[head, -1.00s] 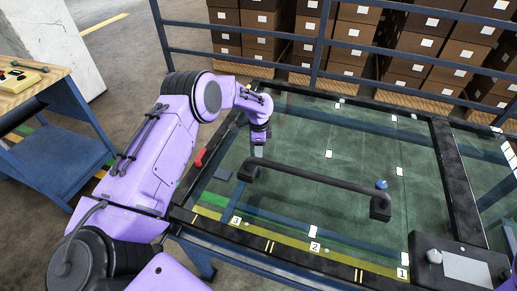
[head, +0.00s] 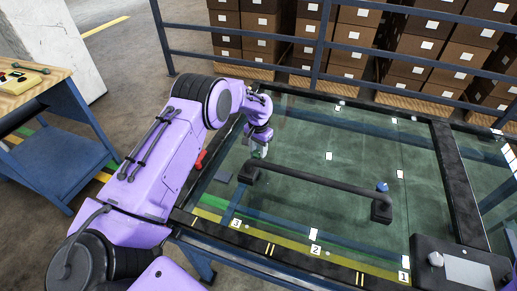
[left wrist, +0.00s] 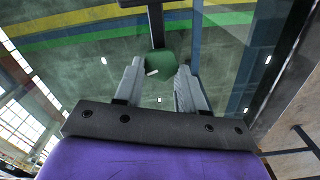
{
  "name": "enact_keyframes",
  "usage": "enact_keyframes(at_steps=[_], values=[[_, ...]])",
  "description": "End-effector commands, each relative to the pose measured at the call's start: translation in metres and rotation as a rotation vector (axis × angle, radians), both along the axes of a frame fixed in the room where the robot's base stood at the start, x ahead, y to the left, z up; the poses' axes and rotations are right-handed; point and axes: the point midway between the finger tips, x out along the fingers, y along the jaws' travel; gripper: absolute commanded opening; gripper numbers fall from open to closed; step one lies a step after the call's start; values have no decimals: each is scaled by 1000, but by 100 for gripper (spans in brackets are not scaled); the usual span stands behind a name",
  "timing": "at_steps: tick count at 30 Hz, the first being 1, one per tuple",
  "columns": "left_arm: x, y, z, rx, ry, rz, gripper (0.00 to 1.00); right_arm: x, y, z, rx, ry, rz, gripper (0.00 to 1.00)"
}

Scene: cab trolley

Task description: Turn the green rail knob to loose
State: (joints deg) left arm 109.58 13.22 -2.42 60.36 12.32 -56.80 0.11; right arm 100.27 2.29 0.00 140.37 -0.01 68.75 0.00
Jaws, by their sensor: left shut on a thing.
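The green rail knob (left wrist: 160,66) is a round green cap with a white mark line in the left wrist view. It sits between the two grey fingers of my left gripper (left wrist: 160,70), which is shut on it. The white mark lies at a slant on the left half of the knob. In the head view my left gripper (head: 257,152) is at the left end of the black rail (head: 318,180), and its fingers mostly hide the knob there. My right gripper is not in view.
A blue knob (head: 382,187) stands at the rail's right end. A red handle (head: 201,160) is by the left frame edge, partly behind my arm. A dark control box (head: 445,252) is at the lower right. A blue railing and stacked cartons (head: 355,60) stand behind.

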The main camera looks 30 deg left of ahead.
Motion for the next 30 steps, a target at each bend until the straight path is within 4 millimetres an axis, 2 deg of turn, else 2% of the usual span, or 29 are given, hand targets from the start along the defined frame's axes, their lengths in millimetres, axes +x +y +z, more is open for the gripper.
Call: enact_keyframes(at_steps=[18, 30], values=[[-4, 2, -4, 1, 10, 532, 9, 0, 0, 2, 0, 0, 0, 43], [-5, 2, -4, 0, 11, 697, 9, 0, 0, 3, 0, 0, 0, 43]])
